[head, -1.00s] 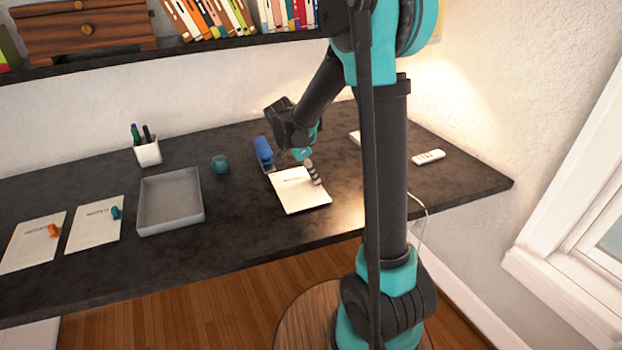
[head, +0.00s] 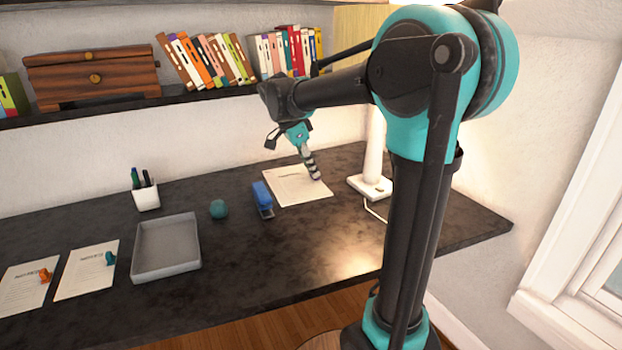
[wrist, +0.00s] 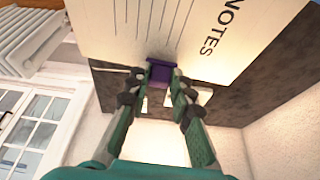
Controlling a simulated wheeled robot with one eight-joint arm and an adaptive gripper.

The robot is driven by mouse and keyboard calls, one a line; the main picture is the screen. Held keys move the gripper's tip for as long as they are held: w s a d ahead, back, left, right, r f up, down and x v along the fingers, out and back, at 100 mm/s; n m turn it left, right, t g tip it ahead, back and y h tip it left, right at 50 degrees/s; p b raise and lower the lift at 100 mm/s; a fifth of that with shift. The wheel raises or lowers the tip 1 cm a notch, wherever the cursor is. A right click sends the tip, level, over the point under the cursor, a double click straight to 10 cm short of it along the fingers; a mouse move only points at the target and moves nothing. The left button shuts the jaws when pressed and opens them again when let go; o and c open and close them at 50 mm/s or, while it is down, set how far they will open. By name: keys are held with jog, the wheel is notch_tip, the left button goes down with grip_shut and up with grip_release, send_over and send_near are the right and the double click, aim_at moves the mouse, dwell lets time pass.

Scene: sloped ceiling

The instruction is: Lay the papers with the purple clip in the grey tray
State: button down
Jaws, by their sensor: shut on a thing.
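The papers (head: 290,187) are a white sheet stack near the back of the desk in the head view, right of the blue stapler. In the wrist view the papers (wrist: 150,32) show the word NOTES, with the purple clip (wrist: 160,72) at their edge. My gripper (wrist: 158,88) is shut on the purple clip, and the papers hang from it, seemingly off the desk. In the head view my gripper (head: 313,174) hides the clip. The grey tray (head: 166,243) lies empty on the desk, left of my gripper and closer to the front.
A blue stapler (head: 262,199) and a teal ball-like object (head: 219,209) stand between papers and tray. Two notices with orange (head: 45,275) and teal (head: 110,258) clips lie left of the tray. A white pen cup (head: 145,197) stands behind it. A lamp (head: 372,184) stands at right.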

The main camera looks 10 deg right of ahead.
jog(key=shift+r, duration=1.95)
